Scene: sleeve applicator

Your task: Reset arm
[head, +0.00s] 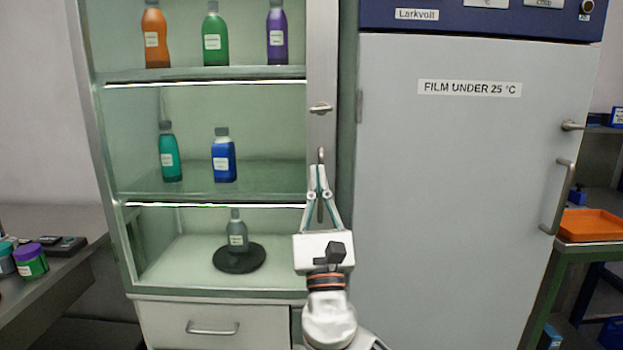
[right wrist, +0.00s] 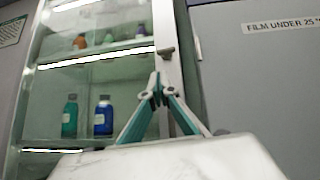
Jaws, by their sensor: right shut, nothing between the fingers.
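My right gripper (head: 318,172) is raised in front of the right-hand frame of the glass-fronted cabinet (head: 322,82). Its fingers are shut with nothing between them. A vertical bar handle shows just behind the fingertips; I cannot tell whether they touch it. In the right wrist view the shut fingertips (right wrist: 157,80) point up along the cabinet frame, below a small latch (right wrist: 166,50). My left gripper is not in view.
The cabinet shelves hold several bottles, with a grey bottle (head: 237,232) on a black disc (head: 239,258) at the bottom. A grey door (head: 460,190) labelled "FILM UNDER 25 °C" stands right. Jars (head: 30,262) sit on a left bench; an orange tray (head: 590,225) is far right.

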